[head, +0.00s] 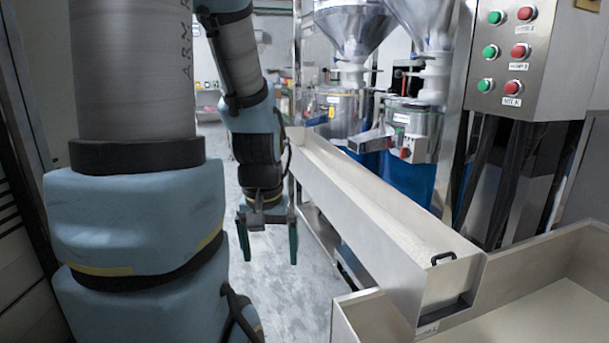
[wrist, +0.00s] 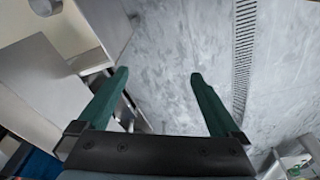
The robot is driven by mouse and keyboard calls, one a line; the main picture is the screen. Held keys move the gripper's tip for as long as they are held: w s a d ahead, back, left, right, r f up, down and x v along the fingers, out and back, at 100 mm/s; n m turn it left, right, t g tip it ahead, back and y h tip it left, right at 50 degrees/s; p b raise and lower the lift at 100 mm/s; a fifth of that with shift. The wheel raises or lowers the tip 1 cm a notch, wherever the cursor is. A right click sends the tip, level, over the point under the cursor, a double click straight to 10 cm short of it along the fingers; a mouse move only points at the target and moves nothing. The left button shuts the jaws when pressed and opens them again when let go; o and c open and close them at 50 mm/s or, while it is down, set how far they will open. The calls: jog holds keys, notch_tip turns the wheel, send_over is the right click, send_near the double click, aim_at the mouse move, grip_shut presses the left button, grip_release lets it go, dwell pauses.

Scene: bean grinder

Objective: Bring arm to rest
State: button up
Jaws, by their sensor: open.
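My gripper (head: 268,243) hangs down at the end of my arm in the head view, left of the long metal trough. Its two green fingers are apart with nothing between them. In the wrist view my gripper (wrist: 158,82) also shows open and empty, with grey floor (wrist: 180,50) beyond the fingertips. The arm is bent, its last links hanging down over the floor. My gripper appears apart from the trough.
A long metal trough (head: 385,215) with a black handle (head: 443,258) runs beside my arm. Grinders (head: 412,130) with funnels stand behind it. A button box (head: 545,60) is at upper right, a metal bin (head: 590,245) at lower right. Grey floor (head: 285,300) lies below my gripper.

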notch_tip(320, 180, up, 13)
jog(key=p, duration=1.1)
